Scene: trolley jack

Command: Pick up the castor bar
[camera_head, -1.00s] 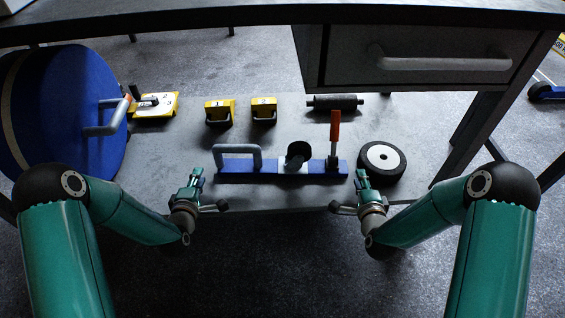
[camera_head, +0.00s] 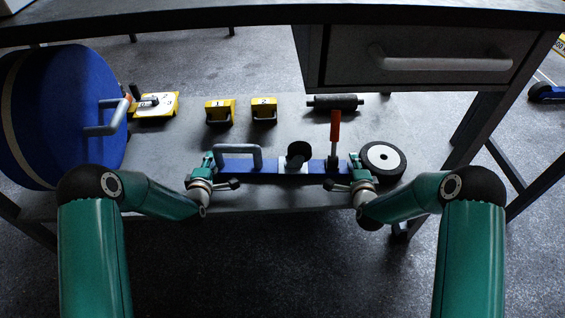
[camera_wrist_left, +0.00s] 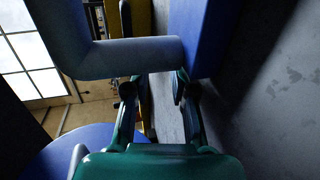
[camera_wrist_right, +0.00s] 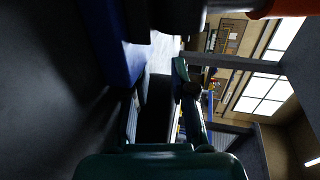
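The castor bar (camera_head: 265,168) is a long blue bar lying flat along the front of the grey lower shelf. My right gripper (camera_head: 360,166) is at the right end. In the right wrist view its fingers (camera_wrist_right: 160,85) are apart, with the blue bar (camera_wrist_right: 113,40) beside them.
A black wheel with a white disc (camera_head: 382,159) lies close to my right gripper. Yellow blocks 1 (camera_head: 219,110) and 2 (camera_head: 264,109), a dark roller (camera_head: 335,102) and a yellow plate (camera_head: 157,106) lie behind. A blue drum (camera_head: 80,110) stands left; a drawer (camera_head: 425,60) overhangs right.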

